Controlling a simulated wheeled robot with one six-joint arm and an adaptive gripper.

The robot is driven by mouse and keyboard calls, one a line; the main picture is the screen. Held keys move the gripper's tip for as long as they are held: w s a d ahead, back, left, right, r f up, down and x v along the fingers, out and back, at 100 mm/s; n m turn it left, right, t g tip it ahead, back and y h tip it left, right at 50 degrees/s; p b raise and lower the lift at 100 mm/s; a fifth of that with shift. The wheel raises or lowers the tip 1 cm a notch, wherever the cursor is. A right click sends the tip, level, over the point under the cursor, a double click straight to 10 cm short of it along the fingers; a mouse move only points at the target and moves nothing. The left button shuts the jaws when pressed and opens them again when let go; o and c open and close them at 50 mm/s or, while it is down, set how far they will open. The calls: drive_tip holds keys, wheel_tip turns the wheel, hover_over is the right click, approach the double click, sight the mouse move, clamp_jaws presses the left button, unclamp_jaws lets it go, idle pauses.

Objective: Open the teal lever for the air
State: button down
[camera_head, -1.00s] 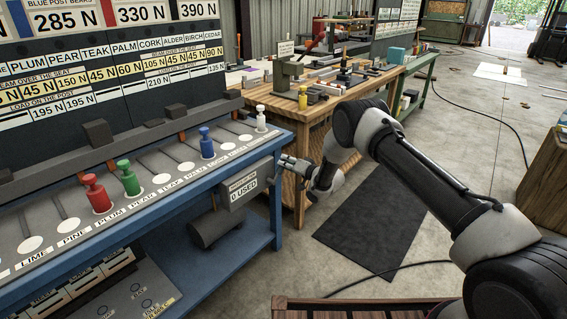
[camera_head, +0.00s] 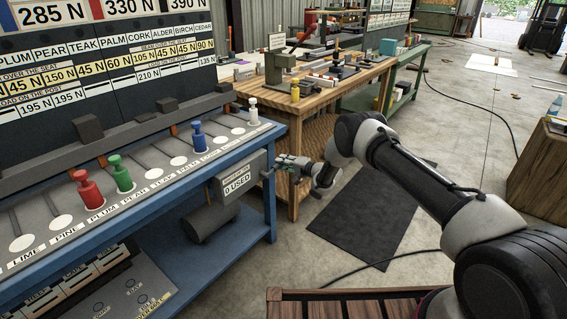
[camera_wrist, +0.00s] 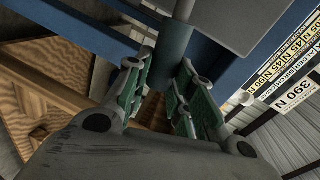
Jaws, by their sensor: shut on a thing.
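A dark teal cylindrical bar (camera_wrist: 173,55), which I take to be the teal lever, stands between my gripper's fingers in the wrist view. My gripper (camera_wrist: 168,80) has green pads, one on each side of the bar, and is shut on it. In the head view my gripper (camera_head: 284,163) is at the right end of the blue bench (camera_head: 262,236), beside a grey box (camera_head: 238,184) labelled "0 USED". The lever is too small and covered to make out clearly there. Where the lever joins its mount is not clear.
Red (camera_head: 89,190), green (camera_head: 121,175), blue (camera_head: 199,138) and white (camera_head: 253,112) posts stand on the bench. A wooden workbench (camera_head: 325,100) is behind my gripper. A black mat (camera_head: 372,222) lies on open floor to the right.

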drive_tip(key=shift+f, duration=0.1)
drive_tip(key=c, duration=1.2)
unclamp_jaws()
drive_tip(key=shift+d, duration=0.1)
drive_tip(key=v, duration=1.2)
